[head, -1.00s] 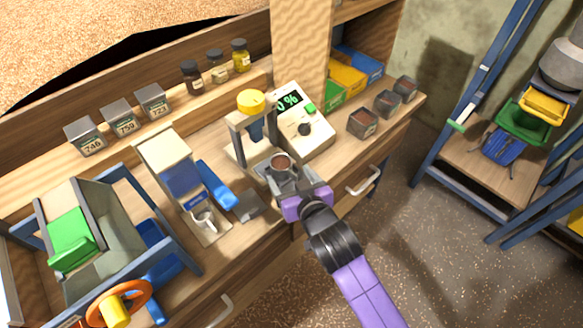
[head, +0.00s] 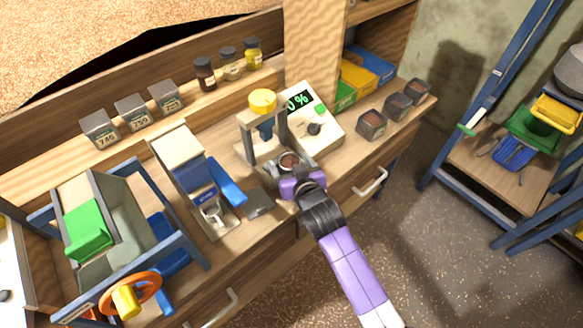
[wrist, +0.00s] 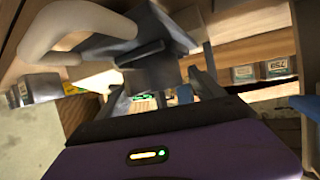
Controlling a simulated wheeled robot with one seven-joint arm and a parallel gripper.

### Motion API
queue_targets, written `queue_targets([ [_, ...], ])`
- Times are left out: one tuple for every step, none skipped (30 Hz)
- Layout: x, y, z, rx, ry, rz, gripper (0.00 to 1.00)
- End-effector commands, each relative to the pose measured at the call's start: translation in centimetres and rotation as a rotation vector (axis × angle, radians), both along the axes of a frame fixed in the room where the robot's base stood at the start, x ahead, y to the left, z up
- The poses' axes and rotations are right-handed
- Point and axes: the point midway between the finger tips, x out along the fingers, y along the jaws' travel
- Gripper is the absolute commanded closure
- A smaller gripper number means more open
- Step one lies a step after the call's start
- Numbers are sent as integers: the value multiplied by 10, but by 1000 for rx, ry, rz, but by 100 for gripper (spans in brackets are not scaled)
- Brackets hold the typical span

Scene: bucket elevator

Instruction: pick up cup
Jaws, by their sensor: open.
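A small grey cup (head: 288,162) with brown contents stands upright at the foot of the grey press frame (head: 245,135) with a yellow knob. My gripper (head: 287,171) is open and right at the cup from the front, its purple body hiding the cup's near side. I cannot tell whether the fingers touch the cup. In the wrist view, my gripper (wrist: 165,95) has its dark fingers either side of a grey body with a pale curved handle; I cannot tell for sure what this is. A smaller pale cup (head: 212,212) sits under the blue-fronted dispenser.
A white meter (head: 310,122) with a green display stands just behind right. Several grain tins (head: 371,125) stand further right. A dark flat plate (head: 259,203) and a blue scoop-like piece (head: 228,182) lie to the left. A drawer handle (head: 371,182) juts out at the bench front.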

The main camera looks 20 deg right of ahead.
Motion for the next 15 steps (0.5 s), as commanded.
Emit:
queue_targets([
  [0,0,0,0,0,0,26],
  [0,0,0,0,0,0,32],
  [0,0,0,0,0,0,40],
  [0,0,0,0,0,0,46],
  [0,0,0,0,0,0,52],
  [0,0,0,0,0,0,60],
  [0,0,0,0,0,0,66],
  [0,0,0,0,0,0,72],
  [0,0,0,0,0,0,80],
  [0,0,0,0,0,0,85],
  [0,0,0,0,0,0,91],
  [0,0,1,0,-1,0,95],
  [0,0,1,0,-1,0,95],
  [0,0,1,0,-1,0,95],
  [0,0,1,0,-1,0,95],
])
